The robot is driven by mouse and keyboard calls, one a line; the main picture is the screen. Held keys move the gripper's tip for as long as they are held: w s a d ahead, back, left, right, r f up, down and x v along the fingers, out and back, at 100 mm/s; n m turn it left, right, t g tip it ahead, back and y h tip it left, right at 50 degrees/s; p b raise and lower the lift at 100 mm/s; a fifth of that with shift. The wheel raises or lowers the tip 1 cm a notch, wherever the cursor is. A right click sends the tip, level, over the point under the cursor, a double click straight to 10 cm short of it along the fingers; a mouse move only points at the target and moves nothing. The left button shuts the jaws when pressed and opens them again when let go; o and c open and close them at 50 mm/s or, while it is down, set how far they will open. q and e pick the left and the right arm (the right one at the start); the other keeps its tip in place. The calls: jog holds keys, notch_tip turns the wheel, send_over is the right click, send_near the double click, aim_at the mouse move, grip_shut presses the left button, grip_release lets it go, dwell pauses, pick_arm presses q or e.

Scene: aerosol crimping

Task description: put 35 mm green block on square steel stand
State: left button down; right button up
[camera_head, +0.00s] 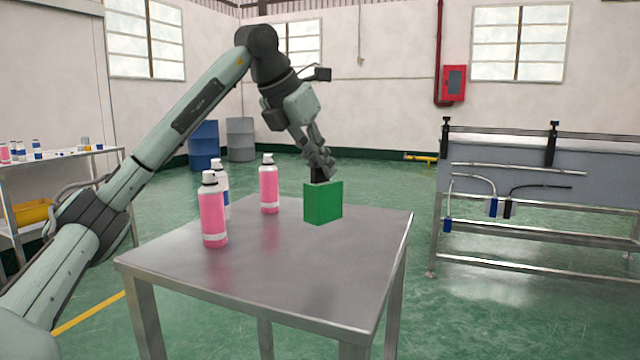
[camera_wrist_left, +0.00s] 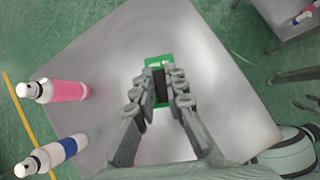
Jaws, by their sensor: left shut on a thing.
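The green block (camera_head: 323,203) is at the far side of the square steel stand (camera_head: 300,285). My left gripper (camera_head: 319,172) comes down on the block from above and is shut on it. In the left wrist view the green block (camera_wrist_left: 159,75) shows between and beyond the fingertips (camera_wrist_left: 160,88), with a dark part between them. The steel top (camera_wrist_left: 225,110) spreads around it. Whether the block's underside touches the top is hard to tell. My right gripper is not in view.
Pink spray cans (camera_head: 213,215) and (camera_head: 269,185) stand on the stand left of the block, with a white and blue can (camera_head: 222,190) behind the nearest. The stand's front and right are clear. A rack with hoses (camera_head: 540,170) stands at right, a shelf (camera_head: 70,157) at left.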

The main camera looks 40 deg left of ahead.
aim_at(319, 182)
pick_arm(q)
notch_tip(319, 182, down, 4)
jog(key=shift+a+r, duration=0.1)
jog(key=shift+r, duration=0.1)
jog(key=shift+f, duration=0.1)
jog(key=c, duration=1.6)
grip_release()
jog(key=shift+f, duration=0.1)
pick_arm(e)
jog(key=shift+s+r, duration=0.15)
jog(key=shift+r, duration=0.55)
